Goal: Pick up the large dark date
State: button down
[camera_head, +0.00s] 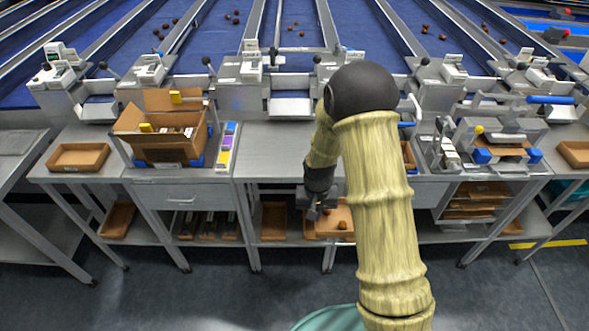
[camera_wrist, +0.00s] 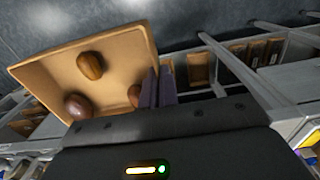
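A shallow tan tray (camera_wrist: 45,72) holds three dates in the wrist view. A dark reddish-brown date (camera_wrist: 77,106) lies at its lower left and looks the largest and darkest. A brown date (camera_wrist: 90,65) lies near the middle, and another brown date (camera_wrist: 134,95) is partly hidden by my gripper's body.
The metal bench top (camera_head: 270,150) overhangs the shelf. An empty tan tray (camera_head: 273,222) stands just left of the date tray. A cardboard box (camera_head: 165,150) and another small tray (camera_head: 78,157) are on the bench. Blue sorting lanes with scattered dates run behind.

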aim_at(336, 229)
jog(key=d+f, duration=0.4)
jog(key=f, duration=0.1)
jog(key=d+f, duration=0.3)
jog(key=shift+s, duration=0.25)
jog(key=shift+a, duration=0.1)
